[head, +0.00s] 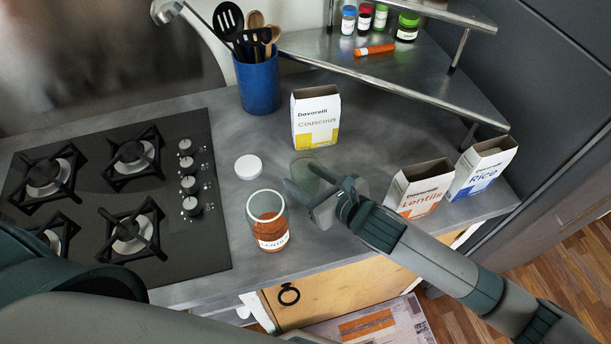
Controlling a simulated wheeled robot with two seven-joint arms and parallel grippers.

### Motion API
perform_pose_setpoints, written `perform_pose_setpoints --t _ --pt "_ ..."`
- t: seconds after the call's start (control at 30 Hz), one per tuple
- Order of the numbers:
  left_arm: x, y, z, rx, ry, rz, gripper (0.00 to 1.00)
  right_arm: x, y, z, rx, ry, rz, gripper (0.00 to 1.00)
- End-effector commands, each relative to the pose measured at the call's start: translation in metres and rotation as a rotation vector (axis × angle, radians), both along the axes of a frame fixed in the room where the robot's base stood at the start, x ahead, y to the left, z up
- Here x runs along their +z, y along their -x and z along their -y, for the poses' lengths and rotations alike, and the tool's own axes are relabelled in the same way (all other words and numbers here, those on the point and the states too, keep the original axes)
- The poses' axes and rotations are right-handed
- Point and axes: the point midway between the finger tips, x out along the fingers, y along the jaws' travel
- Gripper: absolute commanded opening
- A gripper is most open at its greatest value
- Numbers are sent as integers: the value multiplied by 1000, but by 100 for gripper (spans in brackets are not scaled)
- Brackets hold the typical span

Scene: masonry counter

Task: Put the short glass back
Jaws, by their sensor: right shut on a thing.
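The short glass (304,166) is a small, clear, greenish tumbler on the grey counter, just in front of the couscous box. My right gripper (299,185) reaches in from the right and is shut on the glass; its fingers hide part of it. I cannot tell whether the glass touches the counter or is slightly lifted. My left arm crosses the lower left corner, and its gripper is out of view.
A labelled glass jar (268,229) with orange contents stands left of my right gripper, with a white lid (248,168) behind. The couscous box (315,118), lentils box (419,188), rice box (482,168), blue utensil pot (258,84), gas hob (115,195) and corner shelf (400,72) surround it.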

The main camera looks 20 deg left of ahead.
Motion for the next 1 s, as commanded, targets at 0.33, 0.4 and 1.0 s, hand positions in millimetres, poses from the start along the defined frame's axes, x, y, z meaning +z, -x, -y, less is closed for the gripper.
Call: perform_pose_setpoints --t 0.33,0.4,1.0 --pt "0 0 0 0 0 0 31 -1 0 0 0 1 -1 69" --pt "0 0 0 0 0 0 31 -1 0 0 0 1 -1 69" --pt "-14 0 0 1 0 -1 31 20 28 44 1 2 1 69"
